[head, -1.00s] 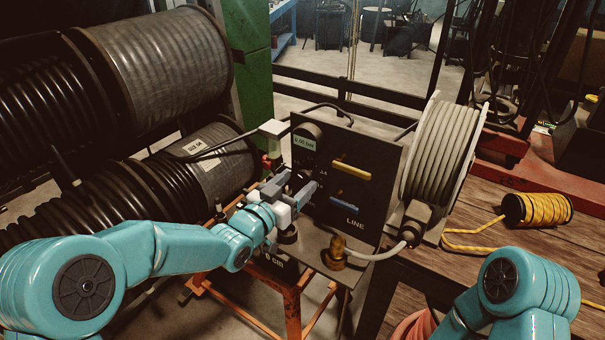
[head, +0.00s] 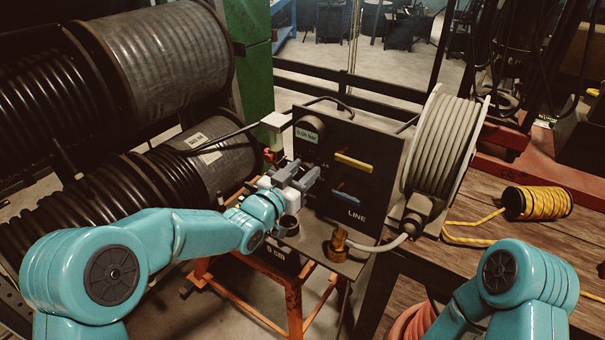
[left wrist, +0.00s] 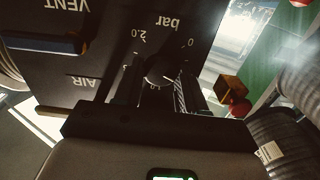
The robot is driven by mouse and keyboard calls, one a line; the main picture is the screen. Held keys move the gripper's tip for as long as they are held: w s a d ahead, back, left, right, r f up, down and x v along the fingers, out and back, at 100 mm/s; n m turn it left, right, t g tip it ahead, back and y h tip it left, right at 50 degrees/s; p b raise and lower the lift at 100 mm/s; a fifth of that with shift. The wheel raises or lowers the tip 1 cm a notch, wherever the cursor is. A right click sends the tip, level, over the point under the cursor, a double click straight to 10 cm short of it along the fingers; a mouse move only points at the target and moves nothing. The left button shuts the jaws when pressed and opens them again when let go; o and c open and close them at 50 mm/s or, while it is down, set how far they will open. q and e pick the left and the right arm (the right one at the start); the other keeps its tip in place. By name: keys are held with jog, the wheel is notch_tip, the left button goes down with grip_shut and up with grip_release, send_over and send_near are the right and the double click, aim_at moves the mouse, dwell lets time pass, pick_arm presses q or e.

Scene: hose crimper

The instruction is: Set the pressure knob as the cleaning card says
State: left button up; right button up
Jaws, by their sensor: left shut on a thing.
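The pressure knob (left wrist: 158,76) is a dark round knob with a pale pointer line in the left wrist view. A scale marked "bar", with 2.0 and 0 readable, surrounds it upside down. My left gripper (head: 309,177) is at the black panel (head: 375,150), its fingers on either side of the knob and shut on it. In the head view the fingers hide the knob. The small green display (head: 307,134) above seems to read 0.00 bar. I cannot make out a cleaning card. My right gripper is out of view; only its arm shows.
A yellow lever (head: 354,162) and a blue lever (head: 346,201) stick out right of my left gripper. A brass fitting (head: 337,245) with a grey hose stands in front of the panel. A grey hose reel (head: 440,150) is to the right. Large black hose drums (head: 160,60) are at left.

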pick_arm(q)
jog(key=m+b, duration=0.8)
jog(key=m, duration=0.1)
jog(key=m+b, duration=0.7)
jog(key=m, duration=0.2)
jog(key=m+b, duration=0.8)
jog(key=m, duration=0.1)
jog(key=shift+f+m+b, duration=0.3)
jog(key=shift+m, duration=0.1)
jog(key=shift+m+b, duration=0.5)
jog(key=shift+m, duration=2.1)
jog(key=shift+r, duration=0.1)
jog(key=o, duration=0.8)
jog(key=shift+o, duration=1.1)
